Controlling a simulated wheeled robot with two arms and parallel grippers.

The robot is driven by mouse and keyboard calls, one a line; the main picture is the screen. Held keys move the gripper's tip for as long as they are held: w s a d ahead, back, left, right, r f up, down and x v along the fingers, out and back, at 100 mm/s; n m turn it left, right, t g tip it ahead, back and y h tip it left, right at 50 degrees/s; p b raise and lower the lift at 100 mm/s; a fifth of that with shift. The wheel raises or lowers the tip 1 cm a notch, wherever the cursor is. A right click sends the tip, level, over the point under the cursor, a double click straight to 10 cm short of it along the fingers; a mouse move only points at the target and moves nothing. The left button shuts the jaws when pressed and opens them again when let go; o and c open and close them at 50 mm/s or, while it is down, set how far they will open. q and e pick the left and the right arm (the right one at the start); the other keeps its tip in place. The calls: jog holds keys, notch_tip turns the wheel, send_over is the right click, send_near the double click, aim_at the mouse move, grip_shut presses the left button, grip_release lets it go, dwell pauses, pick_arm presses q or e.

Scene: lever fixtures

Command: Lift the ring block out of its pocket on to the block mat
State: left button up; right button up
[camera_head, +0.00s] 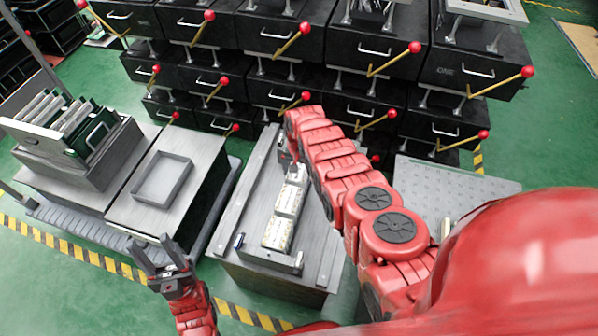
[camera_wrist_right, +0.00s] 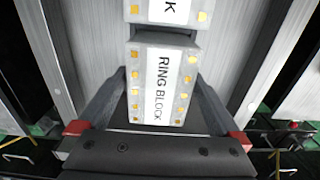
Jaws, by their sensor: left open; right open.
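The ring block (camera_wrist_right: 160,92), pale with yellow squares and the label RING BLOCK, sits in a row of similar blocks in the right wrist view. My open right gripper (camera_wrist_right: 161,84) has one finger on each side of it; contact cannot be told. In the head view my right gripper (camera_head: 288,158) is at the far end of the block row (camera_head: 286,204), partly hidden by my arm. My left gripper (camera_head: 160,258) is open and empty, left of the bench. A grey square rimmed mat (camera_head: 162,178) on the left cabinet may be the block mat; its inside looks empty.
The blocks lie in a long channel on a grey bench (camera_head: 244,222). A rack of upright boards (camera_head: 70,128) stands at the far left. Behind are black drawers with red-knobbed yellow levers (camera_head: 294,40). A perforated plate (camera_head: 455,190) is at right.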

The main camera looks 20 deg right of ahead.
jog(key=c, duration=1.5)
